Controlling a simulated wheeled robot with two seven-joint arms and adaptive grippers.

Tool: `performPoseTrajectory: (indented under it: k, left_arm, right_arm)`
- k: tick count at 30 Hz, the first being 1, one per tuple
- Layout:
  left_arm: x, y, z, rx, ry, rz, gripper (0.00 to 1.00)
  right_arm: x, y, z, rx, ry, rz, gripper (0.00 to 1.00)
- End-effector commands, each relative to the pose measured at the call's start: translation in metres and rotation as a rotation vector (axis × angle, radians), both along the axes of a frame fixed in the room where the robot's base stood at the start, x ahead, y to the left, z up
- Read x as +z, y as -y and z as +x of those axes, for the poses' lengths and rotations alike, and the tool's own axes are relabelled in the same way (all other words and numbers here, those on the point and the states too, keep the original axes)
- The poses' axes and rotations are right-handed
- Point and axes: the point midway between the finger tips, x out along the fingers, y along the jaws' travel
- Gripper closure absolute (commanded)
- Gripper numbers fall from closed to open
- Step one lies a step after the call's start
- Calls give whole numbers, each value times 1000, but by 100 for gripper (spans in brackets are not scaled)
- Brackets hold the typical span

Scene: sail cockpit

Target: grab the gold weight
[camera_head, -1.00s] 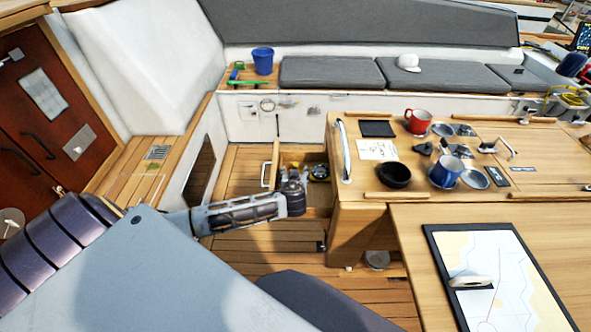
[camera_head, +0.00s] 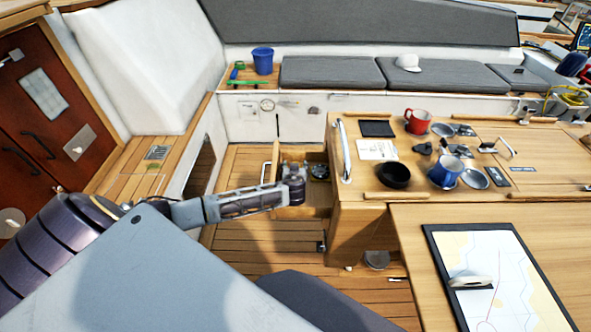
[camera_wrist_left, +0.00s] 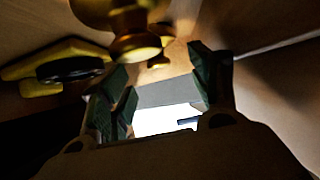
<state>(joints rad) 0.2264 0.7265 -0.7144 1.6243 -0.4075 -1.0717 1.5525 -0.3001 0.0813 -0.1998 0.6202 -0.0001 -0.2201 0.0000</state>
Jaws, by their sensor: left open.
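The gold weight (camera_wrist_left: 136,46) shows at the top of the left wrist view as a shiny gold, rounded piece, cut off by the frame's upper edge. My left gripper (camera_wrist_left: 160,88) is open, and its two dark fingers stand apart just below the weight in that view. Nothing is between the fingers. In the head view my left gripper (camera_head: 293,188) is over the open drawer (camera_head: 313,211) at the left end of the table, and the weight cannot be made out there. My right gripper is not in view.
A yellow and black item (camera_wrist_left: 62,66) lies left of the weight in the left wrist view. A round dark item (camera_head: 320,172) sits in the drawer.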

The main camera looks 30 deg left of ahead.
Motion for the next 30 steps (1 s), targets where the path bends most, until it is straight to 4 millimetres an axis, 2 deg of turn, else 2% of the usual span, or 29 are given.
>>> performPoseTrajectory:
  k: [13, 30]
  left_arm:
    - [-3, -2, 5, 0, 0, 1, 38]
    - [-22, -18, 34, 0, -1, -1, 38]
  right_arm:
    - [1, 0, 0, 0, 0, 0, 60]
    - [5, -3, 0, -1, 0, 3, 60]
